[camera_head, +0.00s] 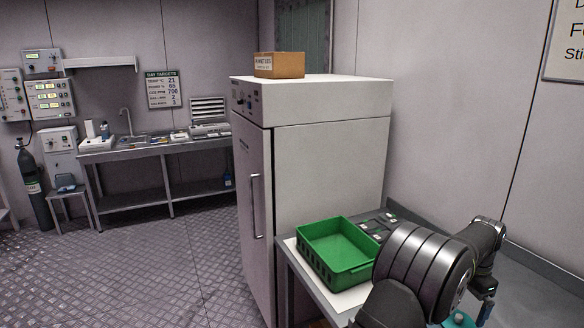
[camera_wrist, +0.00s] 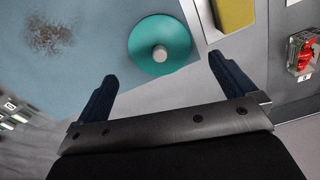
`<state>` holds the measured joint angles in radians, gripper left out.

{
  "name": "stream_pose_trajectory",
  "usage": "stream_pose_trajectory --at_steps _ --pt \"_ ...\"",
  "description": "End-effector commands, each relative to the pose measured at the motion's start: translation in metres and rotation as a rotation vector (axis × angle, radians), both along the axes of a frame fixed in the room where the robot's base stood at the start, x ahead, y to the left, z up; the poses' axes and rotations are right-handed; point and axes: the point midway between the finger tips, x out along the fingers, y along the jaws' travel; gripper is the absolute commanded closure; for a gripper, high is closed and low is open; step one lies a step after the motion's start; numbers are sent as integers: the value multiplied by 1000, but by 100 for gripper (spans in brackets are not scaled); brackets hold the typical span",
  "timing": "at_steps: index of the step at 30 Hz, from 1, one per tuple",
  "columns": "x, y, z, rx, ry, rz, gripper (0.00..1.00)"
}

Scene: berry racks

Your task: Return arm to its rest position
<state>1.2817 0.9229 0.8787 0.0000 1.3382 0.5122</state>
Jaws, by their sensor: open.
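My gripper (camera_wrist: 163,66) is open in the wrist view, with its two dark blue fingers spread wide and nothing between them. A round teal disc with a grey knob (camera_wrist: 160,45) lies beyond the fingertips, apart from them as far as I can see. In the head view my arm is folded at the lower right, over the bench. There, a blue finger of my gripper (camera_head: 486,311) shows at the bottom edge, and the rest of it is hidden or cut off. A bit of teal (camera_head: 459,320) shows beside it.
An empty-looking green crate (camera_head: 345,273) stands on the bench, left of my arm. A tall white cabinet (camera_head: 330,150) stands behind it, with a cardboard box (camera_head: 279,65) on top. In the wrist view a yellow object (camera_wrist: 233,13) and a red item in a clear holder (camera_wrist: 304,55) show.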

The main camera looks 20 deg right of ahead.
Motion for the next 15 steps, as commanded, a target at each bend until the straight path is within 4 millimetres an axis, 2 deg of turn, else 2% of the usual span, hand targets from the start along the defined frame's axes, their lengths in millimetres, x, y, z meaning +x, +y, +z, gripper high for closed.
stream_pose_trajectory --at_steps 3,8,9,14,15 --pt "0 1 -26 3 1 0 0" --pt "0 1 -55 1 2 0 0" --pt "0 -1 -39 -7 -2 0 0" --pt "0 -1 -6 -5 -2 1 0" --pt "-10 1 -2 -1 -2 -3 0"
